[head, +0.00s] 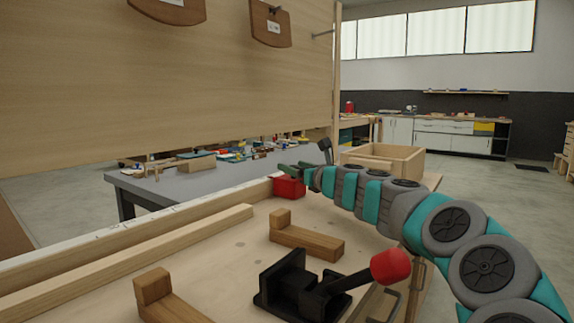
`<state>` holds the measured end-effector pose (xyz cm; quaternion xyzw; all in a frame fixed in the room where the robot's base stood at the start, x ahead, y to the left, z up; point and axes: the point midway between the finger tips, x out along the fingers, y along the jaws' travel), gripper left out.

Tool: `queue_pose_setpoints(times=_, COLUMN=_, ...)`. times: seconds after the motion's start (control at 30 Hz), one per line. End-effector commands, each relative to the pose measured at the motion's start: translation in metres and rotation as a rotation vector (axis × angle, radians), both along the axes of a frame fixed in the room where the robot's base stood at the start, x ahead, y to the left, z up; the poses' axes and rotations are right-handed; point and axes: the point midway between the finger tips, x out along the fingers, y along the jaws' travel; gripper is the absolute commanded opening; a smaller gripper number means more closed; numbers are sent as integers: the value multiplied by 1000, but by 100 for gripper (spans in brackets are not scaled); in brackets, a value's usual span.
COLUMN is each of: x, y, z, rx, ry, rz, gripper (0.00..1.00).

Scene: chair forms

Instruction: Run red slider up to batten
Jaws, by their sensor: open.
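The red slider (289,187) is a small red block at the far right end of a white, marked strip (150,222) along the bench's far edge. The batten, which I take to be the long pale wooden strip (130,264), lies along the near side of that marked strip. Its right end stops short of the red slider, leaving a gap. My gripper (288,170) is at the red slider, its dark green fingers just above or behind the block's top. The fingers look open; I cannot tell whether they touch the slider.
Two L-shaped wooden blocks (308,241) lie on the bench top (225,255). A black toggle clamp (300,287) with a red-ended handle (390,265) stands at the front. An open wooden box (383,160) sits beyond my arm. A large wooden panel (170,75) hangs above.

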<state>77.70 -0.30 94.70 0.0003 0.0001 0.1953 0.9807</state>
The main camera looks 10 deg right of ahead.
Motion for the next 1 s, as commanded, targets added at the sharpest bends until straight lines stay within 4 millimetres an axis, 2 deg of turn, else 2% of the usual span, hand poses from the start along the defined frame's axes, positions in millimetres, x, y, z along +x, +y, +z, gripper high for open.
queue_pose_setpoints(times=0.1, x=14, y=7, z=-1, rx=-3, ry=2, rz=1, gripper=70)
queue_pose_setpoints(times=0.3, x=29, y=12, z=0, rx=-1, ry=0, rz=-2, gripper=70)
queue_pose_setpoints(times=0.73, x=33, y=14, z=0, rx=0, ry=0, rz=-1, gripper=70)
queue_pose_setpoints(times=1.0, x=33, y=14, z=0, rx=0, ry=0, rz=-1, gripper=40)
